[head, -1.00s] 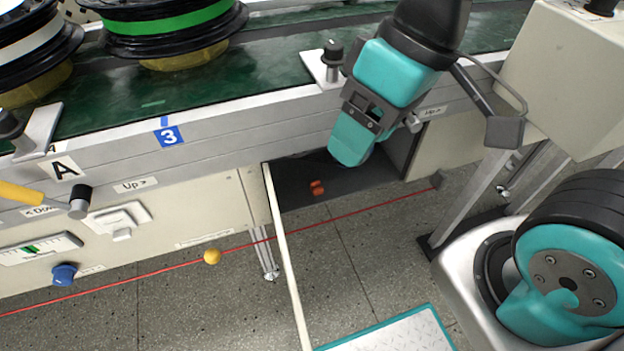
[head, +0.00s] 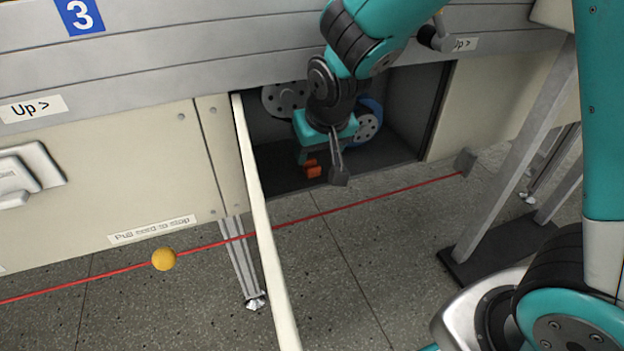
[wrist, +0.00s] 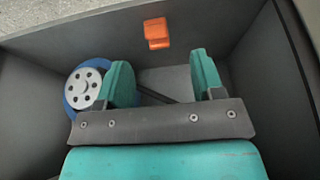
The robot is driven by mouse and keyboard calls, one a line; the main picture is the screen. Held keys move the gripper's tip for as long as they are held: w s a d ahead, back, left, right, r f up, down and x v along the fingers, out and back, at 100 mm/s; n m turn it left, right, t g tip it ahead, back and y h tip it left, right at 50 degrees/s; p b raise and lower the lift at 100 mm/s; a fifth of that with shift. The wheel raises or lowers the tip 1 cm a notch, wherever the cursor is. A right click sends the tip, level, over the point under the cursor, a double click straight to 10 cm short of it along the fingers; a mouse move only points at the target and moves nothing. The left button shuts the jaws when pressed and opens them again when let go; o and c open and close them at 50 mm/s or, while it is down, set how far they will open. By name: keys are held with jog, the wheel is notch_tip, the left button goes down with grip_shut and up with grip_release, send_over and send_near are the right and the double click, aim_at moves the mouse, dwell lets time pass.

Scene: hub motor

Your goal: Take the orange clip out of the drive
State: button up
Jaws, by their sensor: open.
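The orange clip (head: 312,169) shows low at the front of the dark drive compartment (head: 405,110). In the wrist view the clip (wrist: 157,34) is near the compartment's edge at top centre, beyond my fingertips. My gripper (wrist: 164,72) is open and empty, its two teal fingers spread apart. In the head view my gripper (head: 304,157) reaches into the compartment opening beside the clip; its fingers are partly hidden by its own body. No contact with the clip is visible. A blue-rimmed wheel with a grey hub (head: 368,122) sits behind, also left in the wrist view (wrist: 88,86).
A pale open door panel (head: 262,210) stands at the opening's left edge. A red pull cord (head: 345,206) with a yellow ball (head: 163,259) runs across in front, below the compartment. A grey perforated disc (head: 287,99) is inside. Metal legs (head: 520,160) stand at right.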

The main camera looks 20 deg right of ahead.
aim_at(315, 169)
jog(key=b+x, duration=0.1)
jog(key=x, duration=0.1)
jog(key=b+x, duration=0.4)
jog(key=x, duration=0.1)
jog(key=shift+s+d+f, duration=0.15)
jog(key=shift+d+f, duration=0.05)
jog(key=shift+d, duration=0.05)
jog(key=shift+r, duration=0.1)
jog(key=c, duration=1)
